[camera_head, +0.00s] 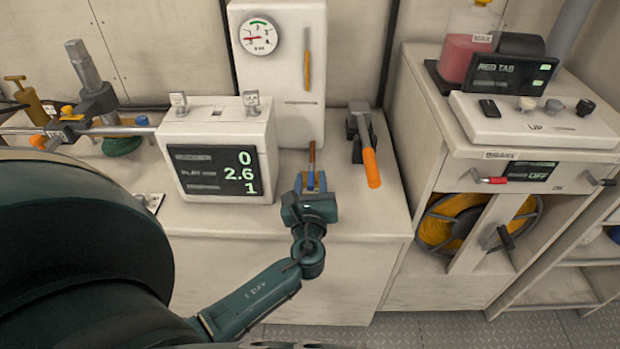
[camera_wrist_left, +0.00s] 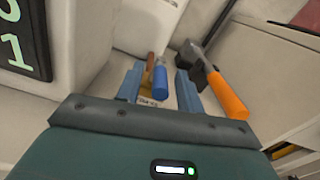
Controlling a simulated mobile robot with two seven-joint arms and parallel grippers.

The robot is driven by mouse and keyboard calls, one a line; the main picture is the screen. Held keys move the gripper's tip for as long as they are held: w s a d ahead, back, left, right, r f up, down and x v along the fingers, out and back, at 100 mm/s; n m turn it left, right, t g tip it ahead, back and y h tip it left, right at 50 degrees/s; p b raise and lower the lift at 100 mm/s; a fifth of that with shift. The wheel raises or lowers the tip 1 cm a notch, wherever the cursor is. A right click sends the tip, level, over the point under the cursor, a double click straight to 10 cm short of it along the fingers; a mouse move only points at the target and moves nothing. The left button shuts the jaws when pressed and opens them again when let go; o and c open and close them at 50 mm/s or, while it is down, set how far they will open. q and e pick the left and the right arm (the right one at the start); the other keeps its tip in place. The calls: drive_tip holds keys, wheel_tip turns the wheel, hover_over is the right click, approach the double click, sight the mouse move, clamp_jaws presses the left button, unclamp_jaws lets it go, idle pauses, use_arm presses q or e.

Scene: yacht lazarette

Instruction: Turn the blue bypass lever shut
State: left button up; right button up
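A blue lever handle (camera_wrist_left: 160,80) stands between the fingers of my left gripper (camera_wrist_left: 158,88) in the left wrist view, with a visible gap on each side. A small lettered tag (camera_wrist_left: 148,101) lies at its foot. In the head view the blue handle (camera_head: 310,180) shows only as a small patch between the fingertips of my left gripper (camera_head: 311,188). The left gripper is open, over the front part of the counter. The handle's base and pivot are hidden. My right gripper is not in view.
An orange-handled lever (camera_head: 370,167) on a dark base stands just right of the gripper. A brown upright piece (camera_head: 312,155) is close behind the blue handle. A display box (camera_head: 222,165) stands left, a gauge panel (camera_head: 285,90) behind. A cabinet (camera_head: 470,165) is at right.

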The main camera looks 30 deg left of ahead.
use_arm(q)
drive_tip(key=shift+c, duration=0.5)
clamp_jaws()
